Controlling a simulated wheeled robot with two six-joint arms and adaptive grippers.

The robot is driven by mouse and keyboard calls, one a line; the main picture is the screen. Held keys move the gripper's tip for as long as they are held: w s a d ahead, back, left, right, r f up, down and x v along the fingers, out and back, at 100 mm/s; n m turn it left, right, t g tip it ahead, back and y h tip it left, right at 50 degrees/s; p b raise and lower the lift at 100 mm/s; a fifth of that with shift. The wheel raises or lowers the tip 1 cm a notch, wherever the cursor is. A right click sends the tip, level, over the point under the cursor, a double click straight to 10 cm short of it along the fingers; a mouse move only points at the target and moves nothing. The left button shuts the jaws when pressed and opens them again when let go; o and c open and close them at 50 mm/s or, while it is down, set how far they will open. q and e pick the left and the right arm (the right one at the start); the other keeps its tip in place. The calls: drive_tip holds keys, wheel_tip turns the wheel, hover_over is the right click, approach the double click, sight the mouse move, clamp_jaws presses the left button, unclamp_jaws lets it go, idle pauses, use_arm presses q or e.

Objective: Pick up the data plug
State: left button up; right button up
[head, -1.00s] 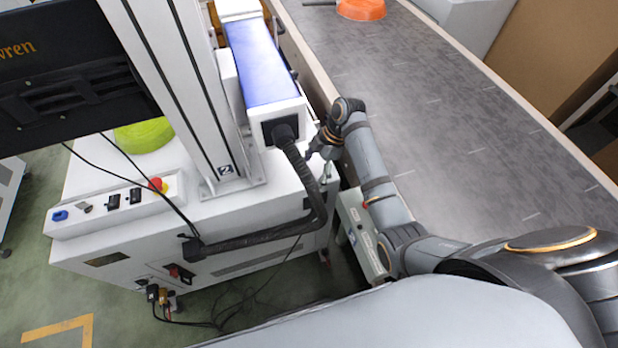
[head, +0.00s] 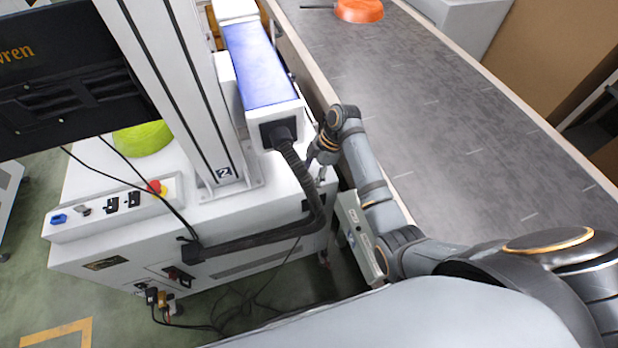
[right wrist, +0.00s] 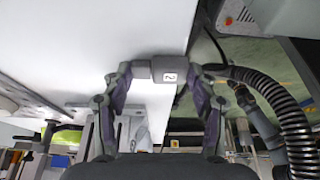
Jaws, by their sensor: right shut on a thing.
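The data plug (right wrist: 168,70) is a small grey block with a white label reading 2, in the right wrist view. My right gripper (right wrist: 170,73) is shut on it, one finger on each side. The plug is against or just in front of the white machine cabinet (right wrist: 90,35); I cannot tell whether it is seated in a socket. In the head view my right gripper (head: 318,164) is small beside the cabinet's right side, and the plug cannot be made out there. My left gripper is out of view.
A thick black corrugated hose (head: 316,195) loops beside the cabinet and shows close right of my gripper in the wrist view (right wrist: 290,130). The grey conveyor (head: 440,140) runs along the right, with an orange pan (head: 360,10) far up it. Loose cables lie on the floor.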

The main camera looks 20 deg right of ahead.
wheel_tip(320, 180, up, 7)
drive_tip(key=shift+w+f, duration=0.1)
wheel_tip(320, 180, up, 3)
drive_tip(key=shift+r+p, duration=0.1)
drive_tip(key=shift+p, duration=0.7)
